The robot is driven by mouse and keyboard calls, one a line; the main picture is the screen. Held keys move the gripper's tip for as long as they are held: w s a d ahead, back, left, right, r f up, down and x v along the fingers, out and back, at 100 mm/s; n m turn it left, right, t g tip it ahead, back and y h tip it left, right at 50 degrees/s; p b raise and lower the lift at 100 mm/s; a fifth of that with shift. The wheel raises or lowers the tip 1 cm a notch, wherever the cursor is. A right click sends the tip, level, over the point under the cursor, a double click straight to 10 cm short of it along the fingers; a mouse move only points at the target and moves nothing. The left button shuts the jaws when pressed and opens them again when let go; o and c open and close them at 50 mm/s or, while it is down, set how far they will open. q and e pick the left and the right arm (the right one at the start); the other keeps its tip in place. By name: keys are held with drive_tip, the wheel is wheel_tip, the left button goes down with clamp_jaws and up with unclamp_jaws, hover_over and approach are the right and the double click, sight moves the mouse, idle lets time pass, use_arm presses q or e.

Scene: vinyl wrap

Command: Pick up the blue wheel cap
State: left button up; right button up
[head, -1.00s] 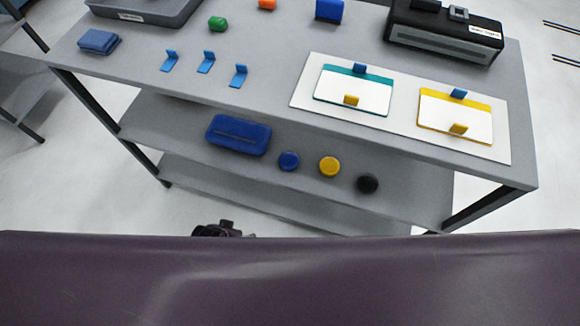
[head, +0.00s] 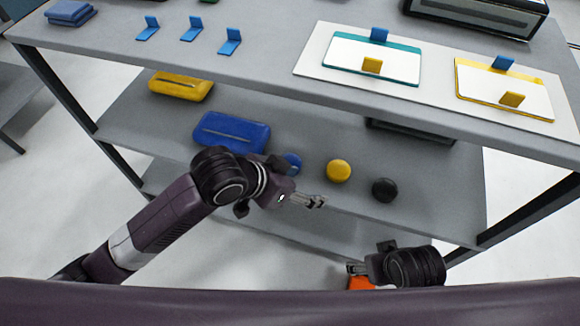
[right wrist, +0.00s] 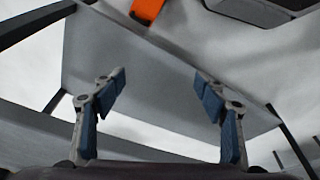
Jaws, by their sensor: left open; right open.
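The blue wheel cap (head: 293,161) lies on the middle shelf (head: 330,215) in the head view, partly hidden behind my left gripper. It is right of a blue pouch (head: 231,131) and left of a yellow cap (head: 339,170) and a black cap (head: 384,190). My left gripper (head: 318,201) is open and empty, in front of the blue cap and seemingly apart from it. My right gripper (head: 357,268) is low, in front of the rack at the right. In the right wrist view its fingers (right wrist: 160,80) are spread with nothing between them.
A yellow pouch (head: 181,86) and a dark box (head: 410,135) are farther back on the middle shelf. The top shelf edge (head: 250,77) overhangs it. An orange object (head: 362,284) is low near my right gripper; an orange object (right wrist: 147,10) also shows in the right wrist view.

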wheel_tip(320, 180, down, 5)
use_arm(q)
drive_tip(key=shift+m+g+y, duration=0.3)
drive_tip(key=shift+g+y, duration=0.1)
drive_tip(key=shift+y, duration=0.5)
drive_tip(key=w+a, duration=0.2)
drive_tip(key=w, duration=0.1)
drive_tip(key=w+a, duration=0.2)
drive_tip(key=w+a+f, duration=0.1)
drive_tip(key=w, duration=0.2)
drive_tip(key=shift+w+a+f+b, duration=0.1)
drive_tip(key=shift+w+a+b, duration=0.25)
drive_tip(key=shift+a, duration=0.05)
drive_tip(key=shift+b+x, duration=0.3)
drive_tip(key=shift+x, duration=0.6)
drive_tip(key=shift+b+x, duration=0.7)
drive_tip(key=shift+x, duration=1.45)
drive_tip(key=shift+w+a, duration=0.15)
drive_tip(key=shift+w, duration=0.05)
use_arm(e)
drive_tip(key=w+v, duration=0.1)
drive_tip(key=v, duration=0.8)
drive_tip(key=shift+r, duration=0.15)
use_arm(q)
drive_tip(key=shift+c, duration=0.2)
use_arm(e)
drive_tip(key=shift+w, duration=0.15)
use_arm(q)
drive_tip(key=c, duration=1.1)
